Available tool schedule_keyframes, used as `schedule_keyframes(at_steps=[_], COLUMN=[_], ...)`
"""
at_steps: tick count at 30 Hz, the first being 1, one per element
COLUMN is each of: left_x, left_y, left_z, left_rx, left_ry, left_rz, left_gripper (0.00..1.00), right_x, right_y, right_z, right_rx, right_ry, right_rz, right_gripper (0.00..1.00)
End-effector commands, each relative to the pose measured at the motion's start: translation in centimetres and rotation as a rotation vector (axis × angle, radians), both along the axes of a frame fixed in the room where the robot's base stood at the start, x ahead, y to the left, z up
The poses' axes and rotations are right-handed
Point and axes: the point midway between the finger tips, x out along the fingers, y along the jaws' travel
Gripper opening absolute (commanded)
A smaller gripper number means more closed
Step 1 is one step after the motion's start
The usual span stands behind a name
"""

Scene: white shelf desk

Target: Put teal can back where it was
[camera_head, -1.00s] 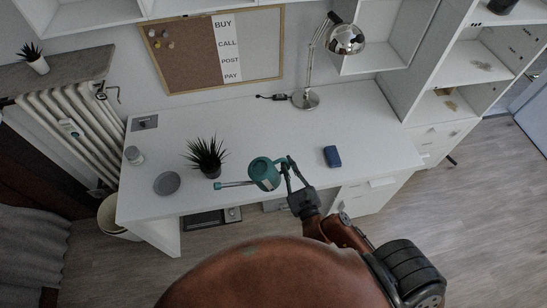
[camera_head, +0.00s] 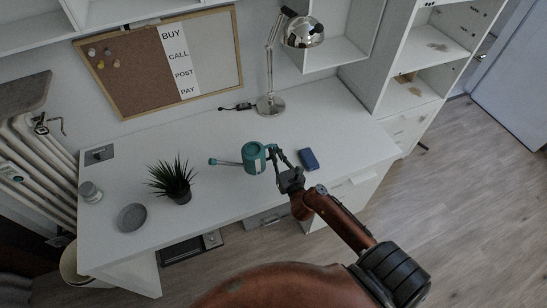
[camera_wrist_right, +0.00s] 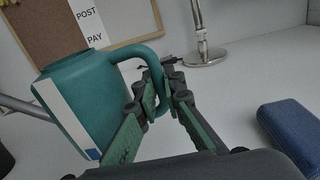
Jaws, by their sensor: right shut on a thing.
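The teal can (camera_head: 254,157) has a long thin spout pointing left and a pale label on its side. My right gripper (camera_head: 279,165) is shut on its handle, to the right of the can's body. In the right wrist view the can (camera_wrist_right: 85,105) fills the left side, roughly upright, and the gripper fingers (camera_wrist_right: 160,95) close around the handle. The can is over the desk (camera_head: 225,135); I cannot tell how high its base is above the top. My left gripper is not in view.
A spiky potted plant (camera_head: 174,180) stands left of the can, with a grey dish (camera_head: 132,217) and small jar (camera_head: 90,192) beyond. A blue case (camera_head: 308,159) lies right of the can. A chrome lamp (camera_head: 270,104) stands behind. The desk's back middle is clear.

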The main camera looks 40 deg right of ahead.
Motion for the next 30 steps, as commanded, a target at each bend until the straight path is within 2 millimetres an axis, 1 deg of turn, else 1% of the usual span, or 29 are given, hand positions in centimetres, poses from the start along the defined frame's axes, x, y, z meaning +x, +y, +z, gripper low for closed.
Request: schedule_keyframes(at_steps=[1,3,8,11,13,16,23,27,28,30], left_x=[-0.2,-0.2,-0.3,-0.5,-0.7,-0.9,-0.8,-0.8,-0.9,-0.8], left_y=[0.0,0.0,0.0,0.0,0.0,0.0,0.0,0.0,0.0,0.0], left_z=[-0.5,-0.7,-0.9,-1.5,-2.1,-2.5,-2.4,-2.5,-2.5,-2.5], left_rx=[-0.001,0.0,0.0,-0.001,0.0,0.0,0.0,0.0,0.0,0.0], left_ry=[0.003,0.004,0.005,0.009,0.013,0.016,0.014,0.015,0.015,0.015], left_rz=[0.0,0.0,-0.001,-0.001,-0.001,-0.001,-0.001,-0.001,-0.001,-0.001], left_gripper=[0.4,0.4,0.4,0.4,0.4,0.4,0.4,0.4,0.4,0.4], right_x=[0.5,0.8,1.2,1.7,1.6,1.6,1.6,1.6,1.5,1.6], right_y=[-0.3,-0.5,-0.9,-1.3,-1.2,-1.3,-1.2,-1.2,-1.2,-1.2], right_z=[-0.7,-1.1,-1.7,-2.8,-4.2,-5.4,-5.2,-5.5,-5.6,-5.6], right_rx=[0.001,0.001,0.0,0.001,0.004,0.002,0.0,0.001,0.001,0.0], right_ry=[-0.002,-0.002,-0.003,-0.002,-0.001,0.0,-0.004,-0.003,-0.001,-0.002], right_rz=[0.0,0.001,0.001,0.001,-0.001,-0.001,0.002,0.002,0.001,0.001], right_gripper=[0.0,0.0,0.0,0.0,0.0,0.0,0.0,0.0,0.09,0.14])
